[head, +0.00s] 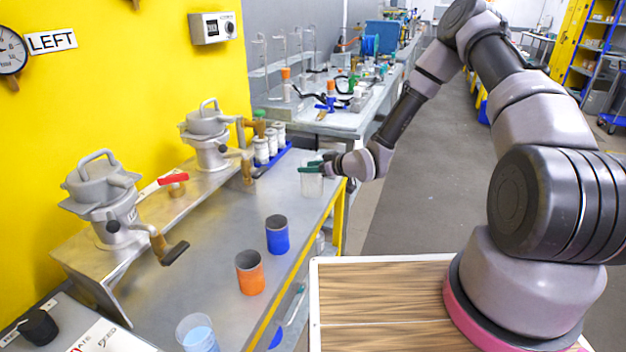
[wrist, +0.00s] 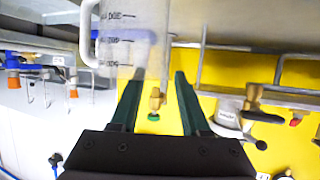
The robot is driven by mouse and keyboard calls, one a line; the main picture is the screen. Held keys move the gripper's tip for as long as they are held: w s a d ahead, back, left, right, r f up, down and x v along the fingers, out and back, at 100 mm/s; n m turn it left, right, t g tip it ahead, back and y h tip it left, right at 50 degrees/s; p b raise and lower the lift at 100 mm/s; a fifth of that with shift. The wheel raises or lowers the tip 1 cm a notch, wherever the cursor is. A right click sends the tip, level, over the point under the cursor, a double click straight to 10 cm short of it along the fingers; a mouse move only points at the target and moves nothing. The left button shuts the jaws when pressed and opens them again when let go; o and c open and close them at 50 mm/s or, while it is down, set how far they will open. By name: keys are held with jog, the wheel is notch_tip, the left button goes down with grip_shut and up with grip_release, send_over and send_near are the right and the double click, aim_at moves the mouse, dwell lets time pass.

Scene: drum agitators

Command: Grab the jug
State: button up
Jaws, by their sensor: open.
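The jug (head: 311,186) is clear, with a handle and dark measuring marks. In the head view it stands at the right edge of the steel bench, just under and beside my gripper (head: 312,167). In the wrist view the jug (wrist: 135,35) is at the top, left of centre, with its handle to the left. My gripper (wrist: 160,78) is open, its two green fingers apart. The jug overlaps the left fingertip in that view and is not centred between the fingers. I cannot tell if they touch.
A blue cup (head: 277,235), an orange cup (head: 250,272) and a clear cup of blue liquid (head: 197,336) stand along the bench front. Two grey drum agitators (head: 207,135) are on a raised shelf behind. A blue tray (head: 272,160) holds white jars left of my gripper.

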jog(key=shift+w+a+f, duration=0.25)
jog(key=shift+w+a, duration=0.05)
jog(key=shift+a, duration=0.1)
grip_shut()
dwell(1.2)
